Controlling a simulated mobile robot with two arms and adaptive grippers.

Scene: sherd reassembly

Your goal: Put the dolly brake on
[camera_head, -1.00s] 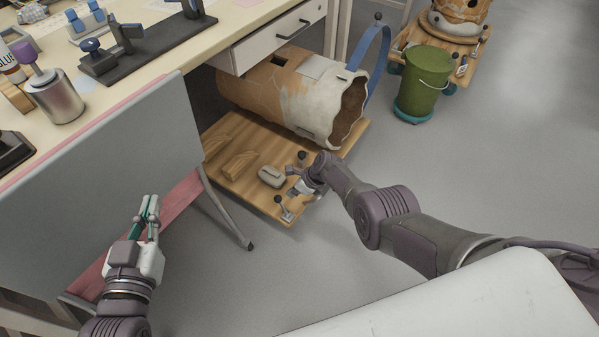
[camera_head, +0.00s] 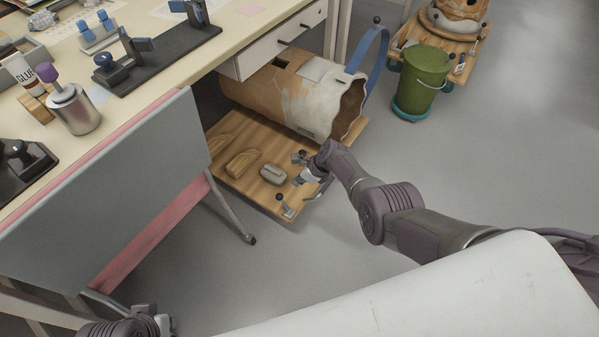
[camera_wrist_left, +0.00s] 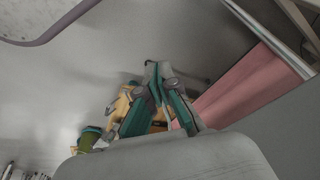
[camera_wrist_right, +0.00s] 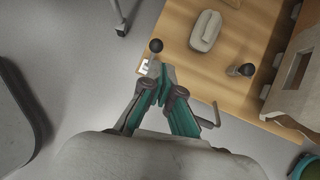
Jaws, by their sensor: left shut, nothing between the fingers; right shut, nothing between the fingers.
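The dolly (camera_head: 232,178) is a wooden board on the floor, partly under the table, with a large broken clay vessel (camera_head: 300,95) lying on it. A small lever with a black knob (camera_head: 279,197) stands at its front corner; its knob (camera_wrist_right: 155,45) shows in the right wrist view beside a white lettered plate (camera_wrist_right: 143,67). A second black knob (camera_wrist_right: 246,70) stands further right. My right gripper (camera_wrist_right: 161,78) is shut and empty, its tips just below the first knob; contact cannot be told. My left gripper (camera_wrist_left: 158,80) is shut and empty, mostly below the head view's edge.
The table (camera_head: 232,30) carries tools and a metal pot. A green bucket (camera_head: 420,80) stands near another loaded dolly (camera_head: 440,45). The floor at right is clear.

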